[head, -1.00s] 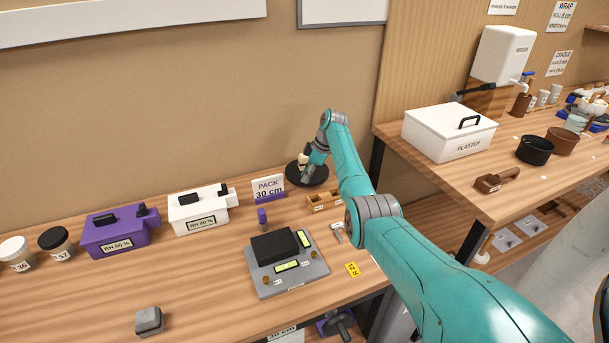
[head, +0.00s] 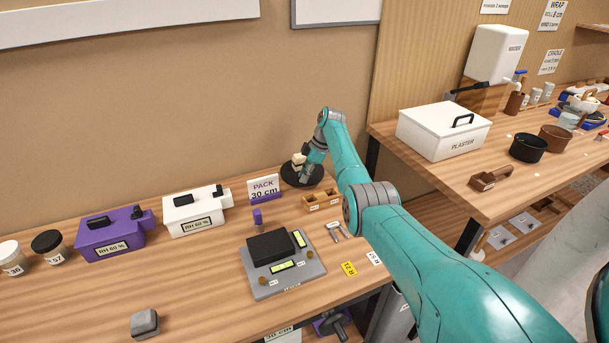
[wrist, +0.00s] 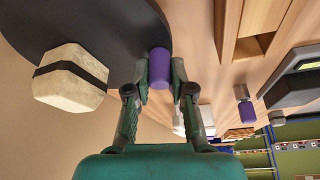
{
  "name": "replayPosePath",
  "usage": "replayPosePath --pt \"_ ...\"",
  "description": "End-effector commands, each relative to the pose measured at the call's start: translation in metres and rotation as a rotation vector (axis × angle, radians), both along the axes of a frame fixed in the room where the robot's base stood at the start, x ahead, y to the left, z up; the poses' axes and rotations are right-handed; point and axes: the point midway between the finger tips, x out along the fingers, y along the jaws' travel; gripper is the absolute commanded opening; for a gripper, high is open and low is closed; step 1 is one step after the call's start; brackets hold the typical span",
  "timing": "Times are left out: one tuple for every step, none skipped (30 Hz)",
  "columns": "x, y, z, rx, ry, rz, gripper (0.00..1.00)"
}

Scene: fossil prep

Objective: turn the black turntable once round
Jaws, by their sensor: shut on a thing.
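The black turntable (head: 317,178) is a round disc at the back of the bench. It fills the top left of the wrist view (wrist: 105,28). A cream block with a dark band (wrist: 62,82) sits on it; in the head view it is partly behind my gripper (head: 306,178). In the wrist view a purple peg (wrist: 159,60) stands at the disc's rim. My gripper (wrist: 160,76) is shut on this peg, with one finger on each side. The peg is hidden in the head view.
Left of the turntable stands the "PACK 30 cm" sign (head: 264,187). A wooden compartment block (head: 322,200) is close in front. A grey device with a black top (head: 283,271) and a small purple-topped piece (head: 257,217) are nearer. The wall is close behind.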

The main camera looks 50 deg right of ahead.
Motion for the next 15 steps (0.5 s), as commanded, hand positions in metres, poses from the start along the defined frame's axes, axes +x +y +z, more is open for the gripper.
replayPosePath --pt "-0.0006 -0.0001 -0.0010 0.000 0.002 -0.001 0.25" --pt "-0.0006 -0.0001 -0.0010 0.000 0.002 -0.001 0.32" --pt "-0.0005 -0.0001 -0.0010 0.000 0.002 -0.001 0.42" --pt "-0.0005 -0.0001 -0.0008 0.000 0.002 -0.001 0.48" --pt "-0.0005 -0.0001 -0.0008 0.000 0.002 -0.001 0.48" --pt "-0.0004 -0.0001 -0.0007 0.000 0.002 -0.001 0.48" --pt "-0.0004 -0.0001 -0.0006 0.000 0.001 -0.001 0.48" --pt "-0.0004 -0.0001 -0.0006 0.000 0.001 -0.001 0.48" --pt "-0.0002 -0.0001 -0.0004 0.000 0.001 -0.001 0.48" --pt "-0.0002 -0.0001 -0.0004 0.000 0.001 -0.001 0.48" --pt "-0.0003 -0.0001 -0.0003 0.000 0.001 -0.001 0.48" --pt "-0.0003 -0.0003 -0.0002 0.000 0.001 -0.001 0.48" --pt "-0.0003 -0.0003 0.0003 0.000 0.001 -0.001 0.48" --pt "-0.0006 -0.0007 0.0011 0.000 0.000 -0.001 0.48" --pt "-0.0010 -0.0013 0.0030 0.000 0.000 -0.001 0.48"
